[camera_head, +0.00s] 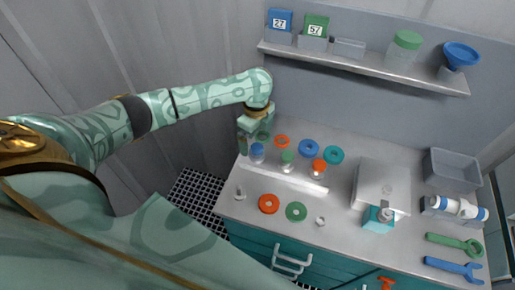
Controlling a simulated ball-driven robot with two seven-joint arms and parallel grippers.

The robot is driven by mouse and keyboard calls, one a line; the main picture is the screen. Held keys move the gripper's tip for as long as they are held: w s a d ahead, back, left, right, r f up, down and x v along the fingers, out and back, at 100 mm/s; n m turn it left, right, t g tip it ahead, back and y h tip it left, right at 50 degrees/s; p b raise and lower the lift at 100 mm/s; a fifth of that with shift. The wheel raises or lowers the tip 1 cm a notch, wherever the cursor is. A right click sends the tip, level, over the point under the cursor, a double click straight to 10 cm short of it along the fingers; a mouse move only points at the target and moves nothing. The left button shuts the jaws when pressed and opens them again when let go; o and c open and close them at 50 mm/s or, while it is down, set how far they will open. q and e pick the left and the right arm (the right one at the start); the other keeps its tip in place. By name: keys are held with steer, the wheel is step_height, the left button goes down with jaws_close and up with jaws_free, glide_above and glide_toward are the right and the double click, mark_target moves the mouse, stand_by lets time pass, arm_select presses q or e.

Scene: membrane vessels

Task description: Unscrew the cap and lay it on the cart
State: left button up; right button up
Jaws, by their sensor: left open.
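A white cylindrical vessel (455,207) with blue ends lies in a grey holder on the right side of the cart (345,205). I cannot tell which cap is meant. My right gripper is not in view.
A pale flat box (376,184), a teal container (378,221), a grey bin (452,170) and green and blue wrenches (453,268) occupy the right. A shelf (365,68) hangs behind.

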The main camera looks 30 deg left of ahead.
mark_target(257, 147)
arm_select(q)
steer(key=m+b, duration=0.3)
steer(key=b, duration=0.1)
steer(key=f+m+b, duration=0.1)
steer(key=m+b, duration=0.2)
steer(key=b, duration=0.2)
steer(key=shift+b, duration=0.3)
steer(key=shift+f+m, duration=0.1)
steer(key=shift+m, duration=0.3)
steer(key=shift+f, duration=1.5)
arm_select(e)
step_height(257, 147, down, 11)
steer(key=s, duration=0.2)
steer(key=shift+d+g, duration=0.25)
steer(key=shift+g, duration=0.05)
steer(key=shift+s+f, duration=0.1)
